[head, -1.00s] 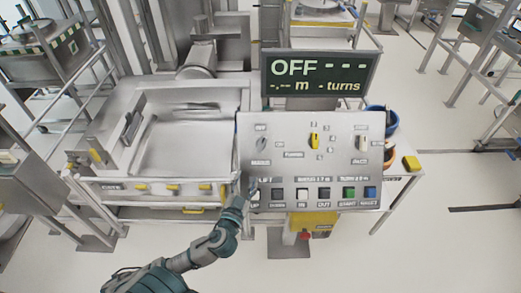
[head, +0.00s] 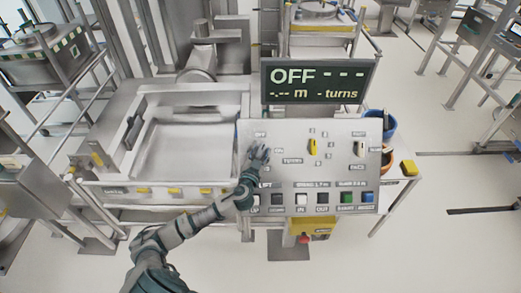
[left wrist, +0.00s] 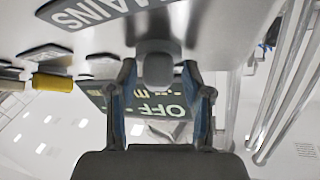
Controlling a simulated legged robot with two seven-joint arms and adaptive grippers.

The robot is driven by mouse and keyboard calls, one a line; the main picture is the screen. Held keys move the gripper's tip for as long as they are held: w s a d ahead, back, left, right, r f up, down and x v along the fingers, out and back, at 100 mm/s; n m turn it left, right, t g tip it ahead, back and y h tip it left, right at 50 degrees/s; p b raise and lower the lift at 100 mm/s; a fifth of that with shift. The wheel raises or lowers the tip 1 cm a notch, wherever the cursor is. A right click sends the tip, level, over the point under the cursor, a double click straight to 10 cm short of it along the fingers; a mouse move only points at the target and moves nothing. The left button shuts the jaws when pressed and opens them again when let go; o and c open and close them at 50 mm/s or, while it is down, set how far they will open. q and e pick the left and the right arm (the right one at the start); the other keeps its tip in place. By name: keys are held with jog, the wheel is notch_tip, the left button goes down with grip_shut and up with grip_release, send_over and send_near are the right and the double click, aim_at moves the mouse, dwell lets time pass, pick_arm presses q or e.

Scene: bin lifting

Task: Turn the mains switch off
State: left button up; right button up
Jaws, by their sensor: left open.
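The mains switch is a grey knob (left wrist: 157,64) at the upper left of the sloping control panel (head: 290,165). In the left wrist view it lies between my fingertips, with the MAINS label (left wrist: 90,12) nearby. My left gripper (head: 259,153) is over the knob's place in the head view and hides it. Its two fingers stand apart, one on each side of the knob; I cannot tell whether they touch it. The display (head: 318,80) above the panel reads OFF. My right gripper is not in view.
A yellow selector (head: 313,147) and another light knob (head: 359,148) sit to the right on the panel. A row of push buttons (head: 301,199) runs below, under my left forearm's right side. A steel tray machine (head: 185,150) stands left; blue and orange containers stand right.

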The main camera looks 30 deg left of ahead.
pick_arm(q)
jog(key=shift+w+d, duration=0.1)
jog(key=shift+w, duration=0.05)
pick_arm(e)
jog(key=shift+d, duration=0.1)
